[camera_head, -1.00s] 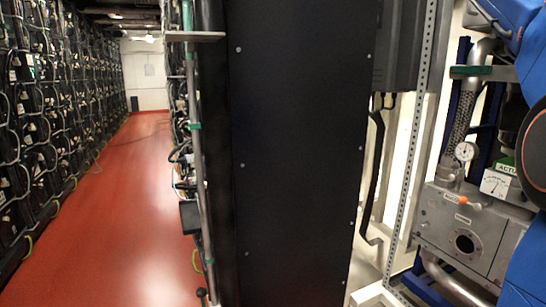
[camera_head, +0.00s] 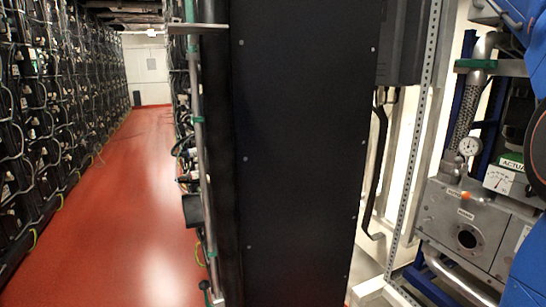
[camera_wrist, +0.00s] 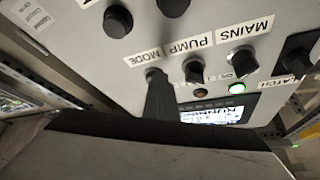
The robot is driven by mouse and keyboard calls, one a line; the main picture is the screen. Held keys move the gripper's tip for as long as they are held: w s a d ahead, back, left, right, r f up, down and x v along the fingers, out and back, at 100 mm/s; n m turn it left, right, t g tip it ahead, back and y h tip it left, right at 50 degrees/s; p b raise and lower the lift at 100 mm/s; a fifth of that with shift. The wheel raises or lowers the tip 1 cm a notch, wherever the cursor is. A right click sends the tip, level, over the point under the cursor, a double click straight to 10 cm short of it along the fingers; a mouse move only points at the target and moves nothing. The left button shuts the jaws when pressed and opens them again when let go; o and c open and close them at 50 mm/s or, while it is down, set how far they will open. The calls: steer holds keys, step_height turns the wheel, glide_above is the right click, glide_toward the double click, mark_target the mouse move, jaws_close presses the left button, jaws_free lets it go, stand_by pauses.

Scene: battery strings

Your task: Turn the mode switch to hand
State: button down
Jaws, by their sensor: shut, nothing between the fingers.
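The control panel (camera_wrist: 85,45) fills the upper part of the wrist view, with its lettering upside down. The MODE label (camera_wrist: 142,57) is left of the PUMP label (camera_wrist: 187,45). My gripper (camera_wrist: 157,88) reaches up from the bottom as a narrow dark shape, its fingers shut and empty. Its tip overlaps the spot by the MODE label where the mode switch (camera_wrist: 153,72) sits. The switch is mostly hidden, so I cannot tell its setting or whether the tip touches it. The gripper is out of the head view.
The pump knob (camera_wrist: 193,71), mains knob (camera_wrist: 243,60) and latch knob (camera_wrist: 298,52) stand close to the right. In the head view, a black cabinet (camera_head: 300,150) stands left of metal machinery (camera_head: 465,230); red floor (camera_head: 125,200) is clear.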

steer(key=shift+s+d+f, duration=0.2)
steer(key=shift+s+f, duration=0.15)
steer(key=shift+s, duration=0.15)
steer(key=shift+s+d+f, duration=0.1)
steer(key=shift+s+d, duration=0.05)
steer(key=shift+s, duration=0.3)
stand_by(0.4)
steer(key=shift+f, duration=0.2)
steer(key=s+a, duration=0.2)
steer(key=a, duration=0.3)
steer(key=shift+a+f, duration=0.25)
steer(key=shift+a, duration=0.05)
stand_by(0.3)
steer(key=w+d+r, duration=0.1)
steer(key=w+d, duration=0.3)
steer(key=shift+w+d+r, duration=0.2)
steer(key=shift+d+r, duration=0.15)
steer(key=shift+r, duration=0.05)
stand_by(0.6)
